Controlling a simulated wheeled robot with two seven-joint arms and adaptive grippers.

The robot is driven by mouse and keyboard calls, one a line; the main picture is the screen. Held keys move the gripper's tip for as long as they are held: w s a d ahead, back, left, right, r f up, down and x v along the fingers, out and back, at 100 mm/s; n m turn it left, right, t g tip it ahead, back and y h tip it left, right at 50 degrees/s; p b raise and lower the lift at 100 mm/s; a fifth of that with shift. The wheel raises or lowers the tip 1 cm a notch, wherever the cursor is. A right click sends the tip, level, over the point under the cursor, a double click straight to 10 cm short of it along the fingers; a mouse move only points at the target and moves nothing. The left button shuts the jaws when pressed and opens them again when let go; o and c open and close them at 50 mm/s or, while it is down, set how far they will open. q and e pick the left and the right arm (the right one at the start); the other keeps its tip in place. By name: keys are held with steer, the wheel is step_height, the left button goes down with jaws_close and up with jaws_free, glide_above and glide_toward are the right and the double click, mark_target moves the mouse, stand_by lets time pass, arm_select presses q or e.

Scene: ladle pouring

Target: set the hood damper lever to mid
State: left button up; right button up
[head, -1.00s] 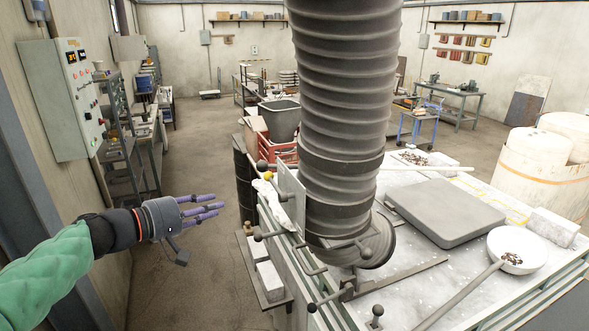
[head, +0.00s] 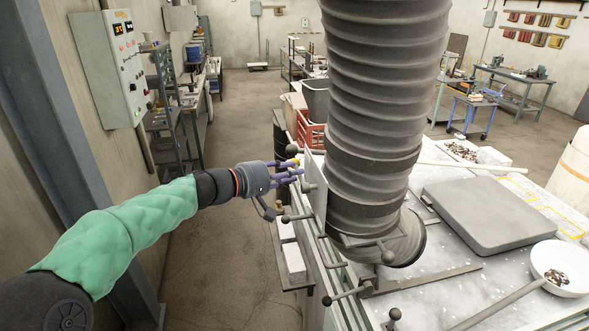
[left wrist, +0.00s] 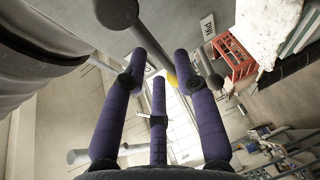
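My left gripper (head: 296,176) reaches in from the left, at the left side of the ribbed hood duct (head: 372,90). Its purple fingers are spread and hold nothing that I can see. I cannot tell for sure which is the damper lever. Contact cannot be made out. My right gripper is out of view.
The bench carries a flat grey slab (head: 488,215) and a white bowl (head: 562,268) of dark bits with a long handle. A red crate (head: 311,130) stands behind the levers. A control box (head: 110,70) hangs on the left wall. The floor left of the bench is clear.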

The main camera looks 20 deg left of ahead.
arm_select(q)
steer(key=shift+x, duration=0.85)
steer(key=shift+c, duration=0.3)
jaws_close()
